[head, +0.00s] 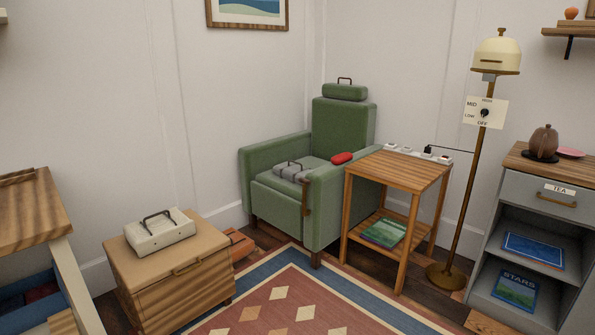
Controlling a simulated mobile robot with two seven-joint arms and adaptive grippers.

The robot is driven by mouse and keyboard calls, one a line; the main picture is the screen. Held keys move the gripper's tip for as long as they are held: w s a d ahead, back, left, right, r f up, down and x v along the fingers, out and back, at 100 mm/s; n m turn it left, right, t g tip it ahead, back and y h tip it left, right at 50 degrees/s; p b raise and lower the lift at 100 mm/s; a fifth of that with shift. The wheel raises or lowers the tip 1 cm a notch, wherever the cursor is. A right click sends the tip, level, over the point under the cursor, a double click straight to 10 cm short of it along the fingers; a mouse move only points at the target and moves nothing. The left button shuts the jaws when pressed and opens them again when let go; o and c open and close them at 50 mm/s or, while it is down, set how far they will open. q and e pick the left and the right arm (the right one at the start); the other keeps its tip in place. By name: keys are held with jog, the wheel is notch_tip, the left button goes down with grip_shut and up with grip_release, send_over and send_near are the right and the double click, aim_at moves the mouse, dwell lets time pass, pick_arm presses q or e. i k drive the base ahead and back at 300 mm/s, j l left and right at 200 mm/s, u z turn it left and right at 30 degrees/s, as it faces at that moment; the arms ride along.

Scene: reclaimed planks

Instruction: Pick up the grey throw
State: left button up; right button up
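The grey throw (289,174) is a small folded bundle with a dark handle on top. It lies on the seat of the green armchair (331,215), in the middle of the head view, between the chair's arms. The near armrest stands to its right. Neither of my grippers is in view.
A wooden side table (397,170) stands close right of the chair, with a brass lamp (476,170) beyond. A wooden chest (172,272) bearing a cream handled bundle (159,235) stands front left. The patterned rug (290,300) looks clear.

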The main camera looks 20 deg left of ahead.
aim_at(291, 171)
jog(key=i+j+z, duration=0.15)
jog(key=i+j, duration=0.8)
